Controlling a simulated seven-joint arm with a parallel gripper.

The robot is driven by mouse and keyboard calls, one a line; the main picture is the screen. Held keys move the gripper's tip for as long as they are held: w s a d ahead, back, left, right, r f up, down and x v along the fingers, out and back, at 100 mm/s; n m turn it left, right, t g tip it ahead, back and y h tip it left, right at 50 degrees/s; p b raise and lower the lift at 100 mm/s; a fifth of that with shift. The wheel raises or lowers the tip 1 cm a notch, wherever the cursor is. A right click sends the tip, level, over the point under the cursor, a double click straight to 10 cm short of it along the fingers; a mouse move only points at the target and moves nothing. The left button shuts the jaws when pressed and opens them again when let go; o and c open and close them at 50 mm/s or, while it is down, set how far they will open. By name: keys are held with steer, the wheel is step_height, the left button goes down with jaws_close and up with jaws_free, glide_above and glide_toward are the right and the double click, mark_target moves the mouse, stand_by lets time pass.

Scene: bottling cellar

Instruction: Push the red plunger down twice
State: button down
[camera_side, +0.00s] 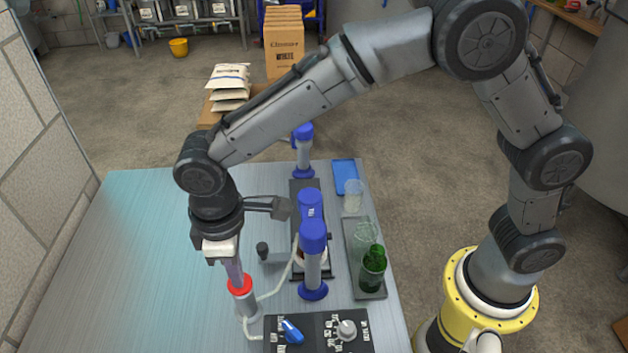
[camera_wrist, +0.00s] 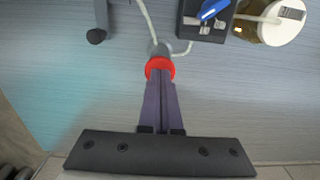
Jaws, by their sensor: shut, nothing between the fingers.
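The red plunger (camera_side: 240,286) sits on top of a grey cylinder (camera_side: 246,304) on the table. It also shows in the wrist view as a red ring (camera_wrist: 160,66). My gripper (camera_side: 237,280) points down at it with the fingers together and nothing between them. In the wrist view the fingertips (camera_wrist: 160,78) overlap the red plunger. The tips seem to be at or just above its top; I cannot tell whether they touch. The fingertips hide part of the plunger's top.
A control panel (camera_side: 318,345) with a blue lever (camera_side: 291,331) and a knob lies in front. Blue-capped posts (camera_side: 313,259) stand to the right. A green bottle (camera_side: 373,268) and clear glasses stand on a dark tray (camera_side: 369,293). The table's left side (camera_side: 130,260) is clear.

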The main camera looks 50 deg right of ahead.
steer(key=shift+r, duration=1.8)
steer(key=shift+f, duration=0.7)
steer(key=shift+f, duration=1.15)
steer(key=shift+r, duration=1.85)
